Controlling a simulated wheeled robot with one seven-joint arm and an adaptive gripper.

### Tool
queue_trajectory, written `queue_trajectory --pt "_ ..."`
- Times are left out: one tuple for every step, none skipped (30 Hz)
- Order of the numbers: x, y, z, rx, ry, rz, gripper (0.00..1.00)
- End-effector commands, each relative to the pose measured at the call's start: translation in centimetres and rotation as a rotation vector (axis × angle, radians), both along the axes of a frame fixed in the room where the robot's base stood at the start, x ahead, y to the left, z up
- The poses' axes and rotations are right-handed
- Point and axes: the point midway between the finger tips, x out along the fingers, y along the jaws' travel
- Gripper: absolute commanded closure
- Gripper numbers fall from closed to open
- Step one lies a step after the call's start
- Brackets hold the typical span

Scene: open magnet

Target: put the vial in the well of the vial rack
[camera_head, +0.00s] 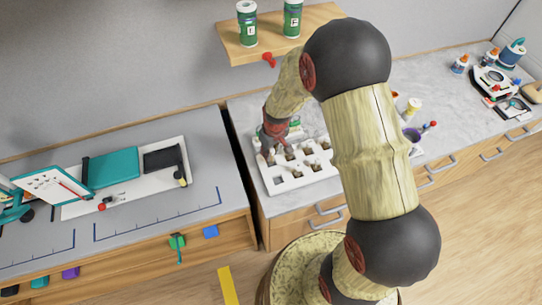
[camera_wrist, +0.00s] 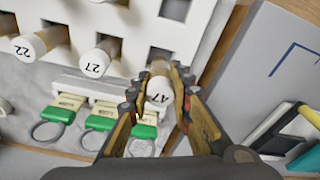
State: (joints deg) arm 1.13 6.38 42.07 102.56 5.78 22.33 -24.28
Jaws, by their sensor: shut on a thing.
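My gripper (camera_wrist: 160,82) is shut on a vial (camera_wrist: 159,89) with a white cap marked 47, at the edge of the white vial rack (camera_wrist: 132,22). The vial's lower end points toward the rack by a dark square well. I cannot tell whether it is inside that well. In the head view my gripper (camera_head: 270,138) is over the back left corner of the rack (camera_head: 267,176), and the held vial is not clear there. Other capped vials, including 22 (camera_wrist: 29,46) and 27 (camera_wrist: 96,63), stand in the rack. Some square wells are empty.
Several green-and-cream tags with rings (camera_wrist: 106,116) lie beside the rack, close to my gripper. A shelf (camera_head: 268,40) with two green jars is above. A lower bench (camera_head: 150,212) is at left.

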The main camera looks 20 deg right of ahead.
Motion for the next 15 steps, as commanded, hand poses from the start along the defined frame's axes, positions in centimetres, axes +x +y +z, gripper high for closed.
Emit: queue_trajectory --pt "-0.3 0.0 -1.0 0.0 0.007 -0.002 1.0" --pt "-0.3 0.0 -1.5 0.0 0.007 -0.002 1.0" --pt "-0.3 0.0 -1.9 0.0 0.006 -0.002 1.0" --pt "-0.3 0.0 -2.2 0.001 0.005 -0.002 1.0" --pt "-0.2 0.0 -2.3 0.0 0.004 -0.002 1.0" --pt "-0.2 0.0 -2.4 0.0 0.003 -0.002 1.0" --pt "-0.1 0.0 -2.4 0.0 0.002 -0.001 1.0" --pt "-0.1 -0.1 -2.4 0.0 0.002 -0.001 1.0" --pt "-0.1 0.0 -2.4 0.0 0.002 -0.001 1.0" --pt "-0.2 0.0 -2.4 0.0 0.002 -0.001 1.0" --pt "-0.2 0.0 -2.4 0.0 0.002 -0.001 1.0" --pt "-0.2 -0.1 -2.4 0.0 0.003 -0.001 1.0" --pt "-0.2 -0.1 -2.5 0.0 0.003 -0.001 1.0" --pt "-0.2 -0.1 -2.6 0.0 0.003 -0.001 1.0" --pt "-0.2 -0.1 -2.7 0.0 0.003 -0.001 1.0"
